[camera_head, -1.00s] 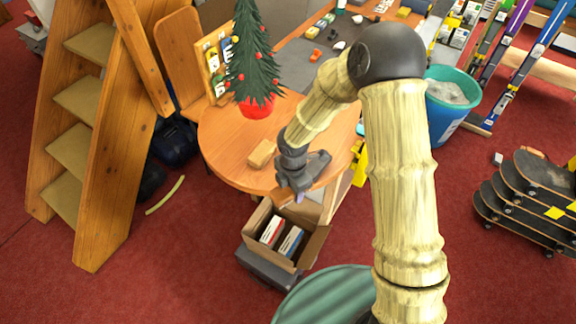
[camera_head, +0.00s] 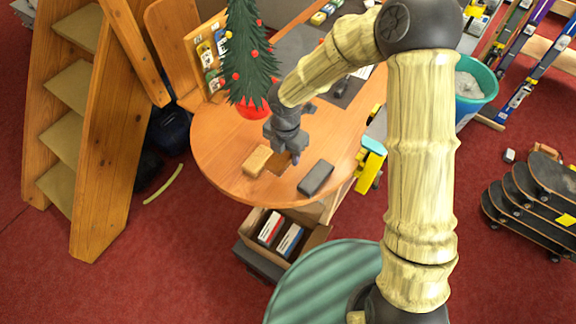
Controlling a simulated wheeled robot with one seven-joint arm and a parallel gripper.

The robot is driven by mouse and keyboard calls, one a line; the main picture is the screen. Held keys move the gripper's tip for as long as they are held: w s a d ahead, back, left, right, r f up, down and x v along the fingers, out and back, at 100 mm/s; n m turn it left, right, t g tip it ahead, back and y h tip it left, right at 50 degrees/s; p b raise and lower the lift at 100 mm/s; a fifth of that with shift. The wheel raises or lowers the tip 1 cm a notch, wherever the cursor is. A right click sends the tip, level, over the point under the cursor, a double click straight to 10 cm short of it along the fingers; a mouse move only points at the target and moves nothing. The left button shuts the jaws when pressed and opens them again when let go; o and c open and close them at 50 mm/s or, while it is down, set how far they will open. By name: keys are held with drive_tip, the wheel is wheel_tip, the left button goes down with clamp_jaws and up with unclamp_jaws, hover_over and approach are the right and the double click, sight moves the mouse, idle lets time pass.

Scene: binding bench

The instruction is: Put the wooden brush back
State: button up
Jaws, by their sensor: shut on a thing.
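My gripper (camera_head: 287,154) is over the front part of the round wooden table (camera_head: 218,150). It is shut on a small brown wooden thing, which looks like the wooden brush (camera_head: 278,166); the fingers hide part of it. The held brush shows low over the tabletop, between a tan block (camera_head: 257,159) on its left and a dark grey block (camera_head: 316,178) on its right. I cannot tell whether it touches the table.
A small Christmas tree in a red pot (camera_head: 252,109) stands behind my gripper. An open cardboard box (camera_head: 258,218) with small boxes in it is below the table's front edge. A yellow-handled thing (camera_head: 370,165) is at the table's right. The left tabletop is clear.

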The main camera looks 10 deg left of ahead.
drive_tip(key=shift+w, duration=0.3)
drive_tip(key=shift+s+a, duration=0.1)
drive_tip(key=shift+s, duration=0.35)
drive_tip(key=p, duration=0.1)
hover_over(286, 177)
wheel_tip(286, 177, down, 6)
drive_tip(key=shift+f, duration=0.1)
drive_tip(key=shift+f, duration=0.1)
drive_tip(key=shift+f+p, duration=0.35)
drive_tip(key=shift+f, duration=1.4)
drive_tip(key=shift+f, duration=0.2)
drive_tip(key=o, duration=1)
drive_tip(key=shift+o, duration=0.2)
